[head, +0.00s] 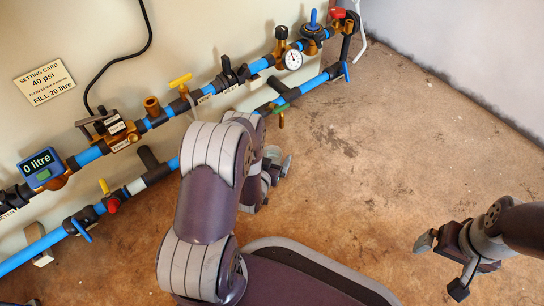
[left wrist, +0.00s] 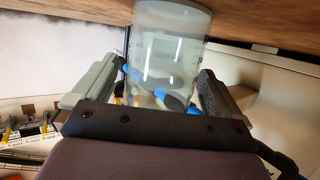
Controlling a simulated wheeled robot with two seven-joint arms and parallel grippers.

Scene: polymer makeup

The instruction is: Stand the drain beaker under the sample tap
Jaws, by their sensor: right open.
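The drain beaker (left wrist: 168,45) is a clear, pale cup with a faint label, filling the space between my left fingers in the left wrist view. My left gripper (left wrist: 160,88) is shut on it, one finger against each side. In the head view my left arm hides much of this gripper (head: 270,168), and only part of the beaker (head: 286,166) shows beyond it. A small green-handled tap (head: 281,116) hangs from the lower pipe, above and apart from the beaker in the picture; no label shows which tap is the sample tap. My right gripper (head: 446,262) is open and empty above the floor.
Two blue pipe runs with valves and a pressure gauge (head: 293,60) line the wall. A meter (head: 41,168) reads 0 litre. A setting card (head: 44,81) hangs on the wall. The brown floor (head: 380,150) is clear to the right.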

